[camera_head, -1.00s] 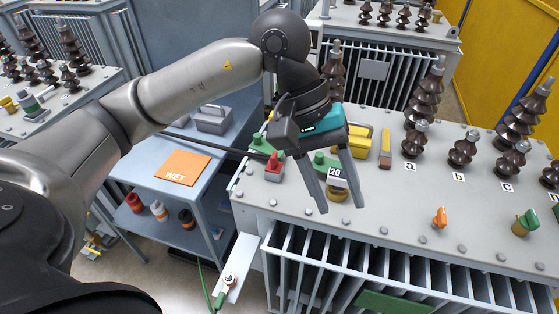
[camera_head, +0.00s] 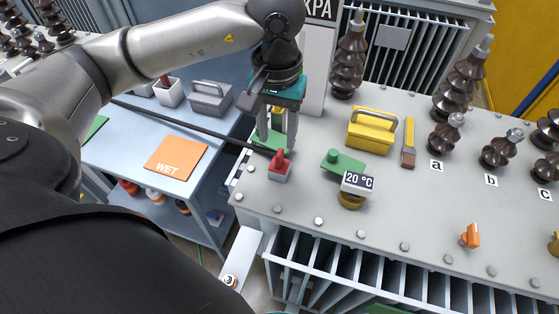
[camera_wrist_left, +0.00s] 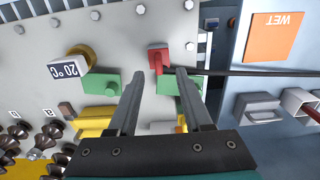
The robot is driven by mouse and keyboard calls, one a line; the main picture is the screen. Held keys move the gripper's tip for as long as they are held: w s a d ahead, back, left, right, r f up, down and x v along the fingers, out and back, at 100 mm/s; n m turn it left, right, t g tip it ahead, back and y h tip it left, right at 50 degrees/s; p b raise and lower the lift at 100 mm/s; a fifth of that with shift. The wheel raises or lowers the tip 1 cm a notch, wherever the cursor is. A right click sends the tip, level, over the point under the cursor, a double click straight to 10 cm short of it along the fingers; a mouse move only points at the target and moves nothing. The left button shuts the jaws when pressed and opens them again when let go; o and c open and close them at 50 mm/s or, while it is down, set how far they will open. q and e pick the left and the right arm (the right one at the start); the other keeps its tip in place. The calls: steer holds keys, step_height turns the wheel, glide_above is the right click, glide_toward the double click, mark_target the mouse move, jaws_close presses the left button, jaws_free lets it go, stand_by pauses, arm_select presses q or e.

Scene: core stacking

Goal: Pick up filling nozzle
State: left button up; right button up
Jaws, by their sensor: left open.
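A small red piece (camera_head: 281,160) with a grey base, which I take to be the filling nozzle, stands on the grey transformer top (camera_head: 320,150) near its left edge. A thin black hose (camera_head: 190,125) runs to it from the left. My left gripper (camera_head: 277,145) is open and points down just above and behind it. In the left wrist view the red piece (camera_wrist_left: 157,58) shows just beyond the gap between the open fingertips (camera_wrist_left: 161,73), apart from them as far as I can tell. My right gripper is not in view.
A green fitting (camera_head: 343,162) with a 20 °C display (camera_head: 357,182) stands to the right. Behind are a yellow case (camera_head: 371,133), a brush (camera_head: 408,145) and brown insulators (camera_head: 447,132). A blue cart (camera_head: 125,150) with a WET card (camera_head: 175,158) stands at left.

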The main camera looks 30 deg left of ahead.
mark_target(279, 153)
arm_select(q)
steer(key=shift+w+f, duration=0.2)
steer(key=shift+f, duration=1.5)
steer(key=shift+w+f, duration=0.15)
steer(key=shift+f, duration=1.5)
jaws_close()
